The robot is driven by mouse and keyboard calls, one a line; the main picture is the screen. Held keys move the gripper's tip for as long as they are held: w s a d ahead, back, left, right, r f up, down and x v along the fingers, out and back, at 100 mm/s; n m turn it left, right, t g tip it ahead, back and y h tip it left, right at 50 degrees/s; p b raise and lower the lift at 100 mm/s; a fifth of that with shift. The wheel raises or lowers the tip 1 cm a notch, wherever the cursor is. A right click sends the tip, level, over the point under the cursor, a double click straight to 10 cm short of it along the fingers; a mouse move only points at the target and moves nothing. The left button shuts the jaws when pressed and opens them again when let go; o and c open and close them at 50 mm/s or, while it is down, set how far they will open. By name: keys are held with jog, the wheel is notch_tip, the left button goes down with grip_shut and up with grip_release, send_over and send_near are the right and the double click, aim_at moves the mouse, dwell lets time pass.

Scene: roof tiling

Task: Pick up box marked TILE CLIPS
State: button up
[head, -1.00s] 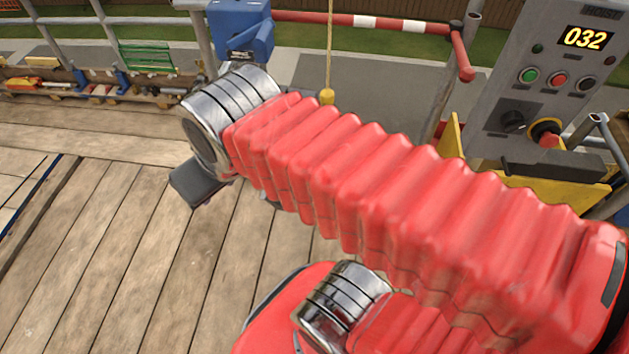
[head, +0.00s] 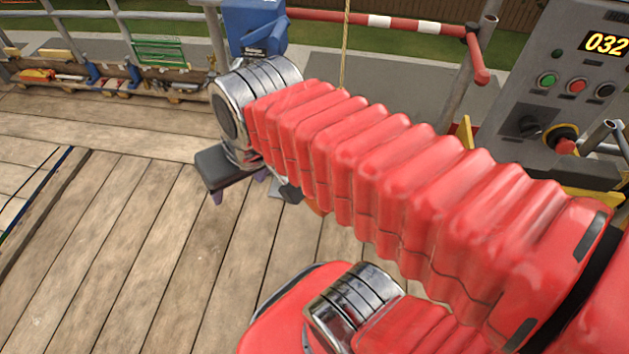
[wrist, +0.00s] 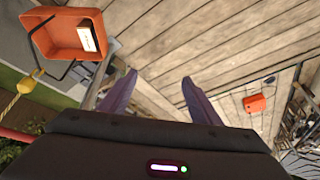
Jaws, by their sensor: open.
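No lettering reading TILE CLIPS is legible in any view. In the wrist view, an orange open bin (wrist: 42,40) at the upper left has a small pale and brown box (wrist: 87,36) inside it; its marking is too small to read. A small orange-red object (wrist: 254,104) lies on the boards at the right, also unreadable. My gripper (wrist: 158,78) is open and empty, its two purple fingers apart, with the bin beyond and left of them. In the head view, my gripper (head: 238,190) shows partly below the wrist joint, over the deck.
A rope (head: 345,45) hangs behind my arm; its yellow fitting (wrist: 38,75) shows near the bin. A hoist console (head: 575,90) reading 032 stands at the right. A red and white rail (head: 390,20) runs behind.

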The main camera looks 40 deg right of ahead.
jog(key=w+d+f+m+t+y, duration=0.1)
jog(key=w+d+f+m+y, duration=0.4)
jog(key=f+m, duration=0.4)
jog(key=w+d+f+m+t+y, duration=0.2)
jog(key=w+d+f+m+y, duration=0.15)
jog(key=d+f+m, duration=0.5)
jog(key=s+d+f+m+t+h, duration=0.3)
jog(key=d+f+m+h, duration=0.1)
jog(key=d+f+m, duration=0.4)
jog(key=s+d+f+m+t+h, duration=0.3)
jog(key=d+f+m, duration=0.6)
jog(key=f, duration=0.3)
jog(key=shift+s+d+h, duration=0.45)
jog(key=shift+d+h, duration=0.15)
jog(key=shift+h, duration=0.55)
jog(key=shift+w+m, duration=0.1)
jog(key=shift+m, duration=0.15)
jog(key=x, duration=0.8)
jog(key=shift+w, duration=0.2)
jog(key=shift+f, duration=0.1)
